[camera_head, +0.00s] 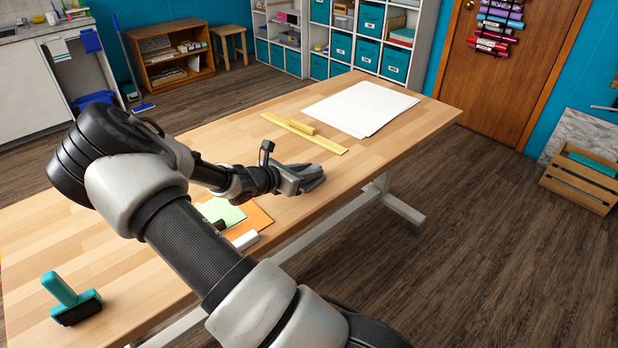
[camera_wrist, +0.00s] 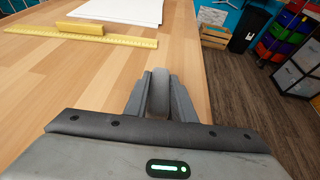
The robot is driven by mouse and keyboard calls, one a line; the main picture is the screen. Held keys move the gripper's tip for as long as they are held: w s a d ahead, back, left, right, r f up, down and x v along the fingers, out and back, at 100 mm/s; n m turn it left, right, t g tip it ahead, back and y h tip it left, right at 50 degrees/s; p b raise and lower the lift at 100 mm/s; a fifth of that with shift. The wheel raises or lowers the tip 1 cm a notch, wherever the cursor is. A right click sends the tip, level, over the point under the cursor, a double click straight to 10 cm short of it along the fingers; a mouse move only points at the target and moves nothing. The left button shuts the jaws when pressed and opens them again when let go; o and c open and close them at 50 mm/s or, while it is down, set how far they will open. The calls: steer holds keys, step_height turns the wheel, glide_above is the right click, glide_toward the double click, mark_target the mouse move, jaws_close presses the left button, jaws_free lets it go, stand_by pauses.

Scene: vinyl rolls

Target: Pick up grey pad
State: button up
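The grey pad (camera_wrist: 158,93) is a rounded grey piece between the two fingers of my gripper (camera_wrist: 160,98) in the wrist view. It fills the space between the fingers, with no clear gap on either side. In the head view my gripper (camera_head: 308,178) is low over the long wooden table (camera_head: 415,135), near its right edge. The pad there blends with the grey fingers. I cannot tell whether the pad still touches the tabletop.
A yellow ruler (camera_head: 325,142) with a yellow block (camera_head: 301,127) lies beyond my gripper, and white sheets (camera_head: 360,107) lie farther back. Green (camera_head: 222,211) and orange (camera_head: 255,220) sheets lie under my arm. A teal-handled tool (camera_head: 72,299) stands at the near left.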

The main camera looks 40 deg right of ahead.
steer(key=shift+c, duration=0.3)
step_height(320, 180, up, 10)
steer(key=p, duration=0.3)
steer(key=o, duration=0.3)
jaws_close()
